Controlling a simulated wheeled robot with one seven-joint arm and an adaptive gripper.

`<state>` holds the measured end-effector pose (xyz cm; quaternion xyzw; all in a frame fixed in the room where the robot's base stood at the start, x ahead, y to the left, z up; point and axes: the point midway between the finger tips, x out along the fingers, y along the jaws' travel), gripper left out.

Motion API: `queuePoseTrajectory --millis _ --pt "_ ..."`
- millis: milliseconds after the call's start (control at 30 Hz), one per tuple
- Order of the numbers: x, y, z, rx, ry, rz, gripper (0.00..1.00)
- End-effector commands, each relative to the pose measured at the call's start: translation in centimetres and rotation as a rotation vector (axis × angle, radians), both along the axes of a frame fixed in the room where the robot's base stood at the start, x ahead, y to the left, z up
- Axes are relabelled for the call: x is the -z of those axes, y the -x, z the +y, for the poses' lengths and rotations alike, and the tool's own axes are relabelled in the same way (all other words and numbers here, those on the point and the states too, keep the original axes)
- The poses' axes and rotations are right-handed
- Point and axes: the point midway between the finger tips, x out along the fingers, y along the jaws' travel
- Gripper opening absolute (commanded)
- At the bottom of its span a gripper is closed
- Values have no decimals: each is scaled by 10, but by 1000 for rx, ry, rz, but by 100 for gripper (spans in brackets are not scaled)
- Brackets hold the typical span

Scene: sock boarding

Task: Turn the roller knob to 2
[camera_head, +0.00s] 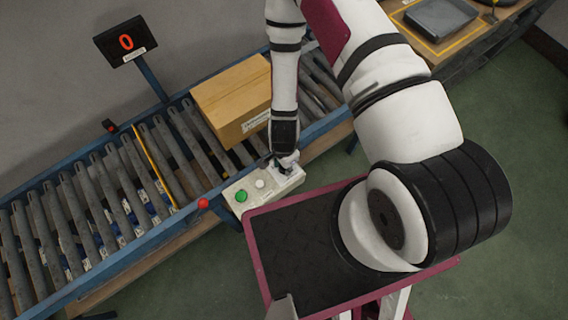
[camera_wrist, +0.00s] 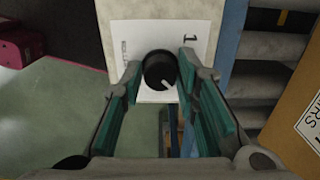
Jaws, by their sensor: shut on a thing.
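The roller knob (camera_wrist: 158,66) is round and black with a white pointer mark, which points down and to the right in the wrist view. In the head view my gripper (camera_head: 286,161) is down at the right end of the pale control box (camera_head: 249,205) and hides the knob there.
The control box also has a green button (camera_head: 241,196) and a white button (camera_head: 260,183). A red button (camera_head: 203,203) is on the conveyor (camera_head: 100,262) edge. A cardboard box (camera_head: 226,97) rests on the rollers near my arm. A display (camera_head: 126,43) reads 0.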

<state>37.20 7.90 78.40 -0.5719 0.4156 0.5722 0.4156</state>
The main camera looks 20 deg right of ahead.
Motion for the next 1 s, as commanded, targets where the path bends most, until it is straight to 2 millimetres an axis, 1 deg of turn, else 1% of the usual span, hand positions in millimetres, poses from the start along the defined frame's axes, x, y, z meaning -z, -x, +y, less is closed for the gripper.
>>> queuePoseTrajectory --millis 167,367,1000 --pt "0 0 0 -20 0 0 1" --pt "0 0 0 -102 1 -1 1" --pt "0 -1 0 -606 0 -1 1"
